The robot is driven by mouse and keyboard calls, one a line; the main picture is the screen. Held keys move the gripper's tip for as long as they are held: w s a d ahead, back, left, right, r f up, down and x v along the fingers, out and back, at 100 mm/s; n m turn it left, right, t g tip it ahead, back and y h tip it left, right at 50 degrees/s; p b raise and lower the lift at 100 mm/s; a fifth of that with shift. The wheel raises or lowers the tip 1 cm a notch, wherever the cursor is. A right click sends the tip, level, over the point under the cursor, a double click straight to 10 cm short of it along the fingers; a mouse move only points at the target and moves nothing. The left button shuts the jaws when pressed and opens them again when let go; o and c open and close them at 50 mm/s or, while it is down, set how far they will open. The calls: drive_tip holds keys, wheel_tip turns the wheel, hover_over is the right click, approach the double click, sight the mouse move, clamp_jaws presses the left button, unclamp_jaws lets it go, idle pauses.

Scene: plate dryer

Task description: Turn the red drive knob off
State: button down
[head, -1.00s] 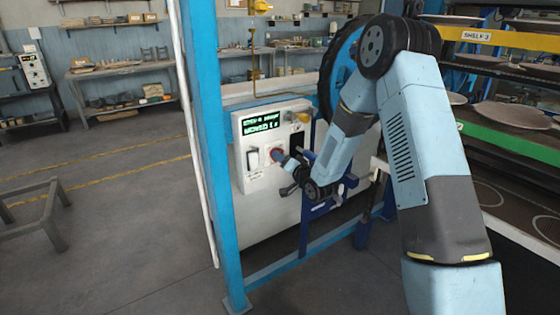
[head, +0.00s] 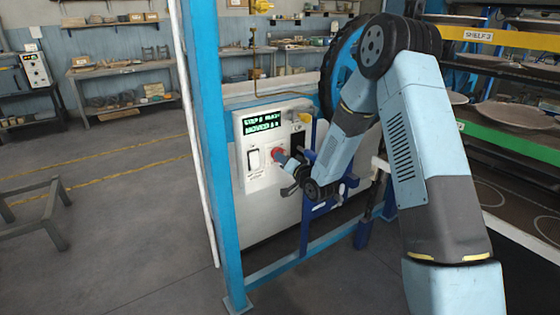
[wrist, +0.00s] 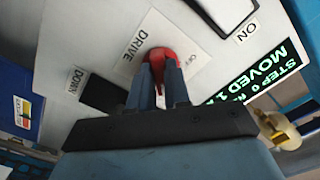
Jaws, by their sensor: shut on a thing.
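The red drive knob (wrist: 160,52) sits on a white plate marked DRIVE in the wrist view. My gripper (wrist: 163,75) is shut on the knob, with one grey-blue finger on each side. The fingers and palm hide part of it and of its markings, so I cannot read its setting. In the head view the knob (head: 280,154) shows as a small red patch on the white control panel (head: 255,180), with my gripper (head: 286,161) against it.
A lit green display (wrist: 262,75) reads STEP and MOVED, partly cut off. A dark switch (wrist: 104,93) is marked DOWN. A blue post (head: 205,120) stands left of the panel.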

drive_tip(key=shift+d+n, duration=0.2)
drive_tip(key=shift+n, duration=8.4)
drive_tip(key=shift+f, duration=0.1)
drive_tip(key=c, duration=1.4)
unclamp_jaws()
drive_tip(key=shift+s, duration=0.1)
drive_tip(key=o, duration=0.3)
drive_tip(key=shift+d, duration=0.1)
drive_tip(key=v, duration=1.3)
drive_tip(key=shift+s+d, duration=0.2)
